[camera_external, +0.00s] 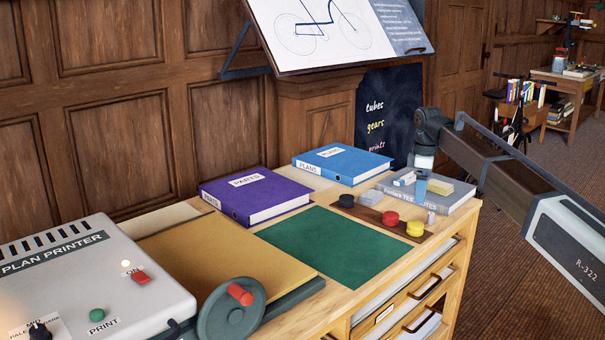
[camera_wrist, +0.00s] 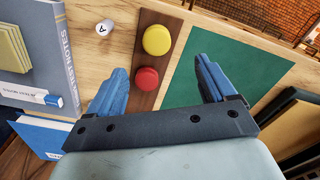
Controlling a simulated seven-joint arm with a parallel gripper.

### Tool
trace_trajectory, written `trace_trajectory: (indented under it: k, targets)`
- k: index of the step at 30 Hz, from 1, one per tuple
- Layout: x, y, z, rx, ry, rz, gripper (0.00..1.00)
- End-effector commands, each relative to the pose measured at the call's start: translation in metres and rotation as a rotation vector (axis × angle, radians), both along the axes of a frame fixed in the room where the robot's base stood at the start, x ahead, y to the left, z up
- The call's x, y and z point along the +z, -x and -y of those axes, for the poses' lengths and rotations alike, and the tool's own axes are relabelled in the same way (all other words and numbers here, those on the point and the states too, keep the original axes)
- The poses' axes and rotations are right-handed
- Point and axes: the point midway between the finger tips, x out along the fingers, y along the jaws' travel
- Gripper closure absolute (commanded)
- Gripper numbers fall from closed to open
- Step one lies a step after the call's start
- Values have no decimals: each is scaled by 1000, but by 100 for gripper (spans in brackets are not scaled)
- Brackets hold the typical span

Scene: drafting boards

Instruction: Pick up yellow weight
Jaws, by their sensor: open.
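The yellow weight (camera_external: 415,228) is a round disc at the near end of a dark wooden strip (camera_wrist: 148,18). It also shows in the wrist view (camera_wrist: 157,40), just beyond the fingertips. A red weight (camera_external: 390,217) lies beside it on the strip; in the wrist view the red weight (camera_wrist: 146,78) appears between the fingers. A black weight (camera_external: 346,200) is at the strip's far end. My gripper (camera_wrist: 161,68) has its two blue fingers spread and empty. In the external view my gripper (camera_external: 422,186) is above the grey book, higher than the weights.
A grey book (camera_external: 455,203) with a yellow pad (camera_external: 440,187) lies right of the strip. A green mat (camera_external: 330,245) lies left, clear. Blue (camera_external: 342,163) and purple (camera_external: 250,194) binders are farther back. A plan printer (camera_external: 90,275) is front left.

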Motion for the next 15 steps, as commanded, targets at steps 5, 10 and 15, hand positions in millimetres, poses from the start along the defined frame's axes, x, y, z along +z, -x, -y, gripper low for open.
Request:
trace_trajectory:
  k: [5,10,15]
  targets:
    - [-34,1,1,-2,0,-2,16]
    - [-57,0,1,-3,1,-1,16]
    - [-68,0,1,-3,0,0,16]
